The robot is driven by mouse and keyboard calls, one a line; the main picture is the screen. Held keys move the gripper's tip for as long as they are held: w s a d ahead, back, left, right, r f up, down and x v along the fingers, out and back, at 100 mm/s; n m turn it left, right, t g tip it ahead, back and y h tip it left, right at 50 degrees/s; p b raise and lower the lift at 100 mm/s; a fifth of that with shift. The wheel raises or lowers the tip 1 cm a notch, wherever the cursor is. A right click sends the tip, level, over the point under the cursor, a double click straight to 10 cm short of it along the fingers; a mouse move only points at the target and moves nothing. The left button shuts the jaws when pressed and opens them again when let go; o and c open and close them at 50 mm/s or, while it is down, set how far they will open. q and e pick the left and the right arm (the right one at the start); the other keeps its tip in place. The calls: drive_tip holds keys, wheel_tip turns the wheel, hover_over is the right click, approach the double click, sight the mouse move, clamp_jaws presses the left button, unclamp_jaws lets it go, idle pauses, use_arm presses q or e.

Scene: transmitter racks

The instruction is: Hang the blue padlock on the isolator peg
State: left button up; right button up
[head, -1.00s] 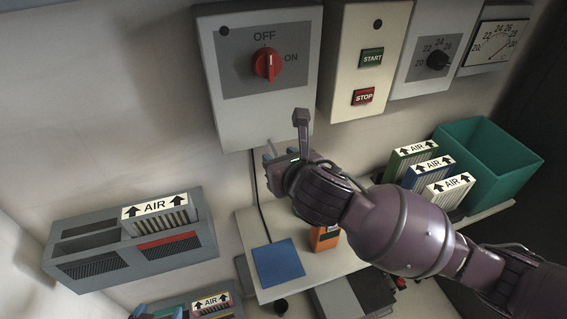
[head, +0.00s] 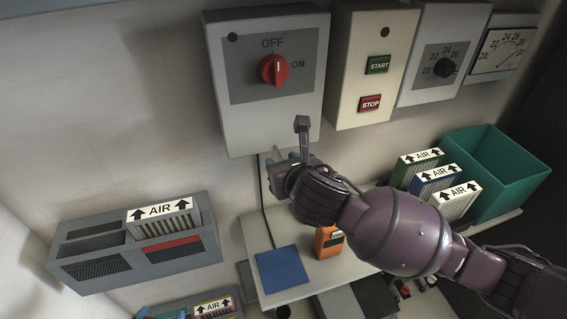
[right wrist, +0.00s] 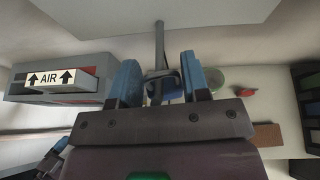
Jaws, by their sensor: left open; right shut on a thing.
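The isolator (head: 268,80) is a grey wall box with a red knob under OFF and ON labels. In the right wrist view a grey peg (right wrist: 160,42) shows as a slim rod. The blue padlock (right wrist: 172,95) has a dark shackle and sits between the blue fingers of my right gripper (right wrist: 160,72), which is shut on it. The shackle overlaps the peg's near end in this view; I cannot tell whether it is around it. In the head view this gripper (head: 281,160) is just below the isolator, the padlock mostly hidden. My left gripper (head: 163,313) is open at the bottom edge.
A START/STOP box (head: 371,70) hangs right of the isolator. A grey filter rack (head: 130,262) is at left. The shelf holds a blue mat (head: 281,268), an orange device (head: 328,242), several AIR filters and a teal bin (head: 497,175).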

idle(0.3)
drive_tip(key=o, duration=1.1)
drive_tip(key=shift+s, duration=0.1)
drive_tip(key=v, duration=1.1)
drive_tip(key=d+f+m+h+b, duration=0.1)
drive_tip(key=d+f+m, duration=0.3)
drive_tip(key=f+m, duration=0.65)
drive_tip(key=d+f+m+b, duration=0.1)
drive_tip(key=d+f+m, duration=0.5)
drive_tip(key=m, duration=0.7)
drive_tip(key=s+d+f+m+h, duration=0.1)
drive_tip(key=s+d+f+m, duration=0.3)
drive_tip(key=f+m, duration=0.1)
drive_tip(key=s+d+f+m+h, duration=0.2)
drive_tip(key=s+d+f+m, duration=0.2)
drive_tip(key=d+f+m, duration=0.1)
drive_tip(key=s+d+f+m+g+h+b, duration=0.1)
drive_tip(key=s+d+f+m, duration=0.3)
drive_tip(key=d+f+m, duration=0.1)
drive_tip(key=shift+f+m+h, duration=0.3)
drive_tip(key=shift+f+m, duration=0.15)
drive_tip(key=shift+m, duration=0.2)
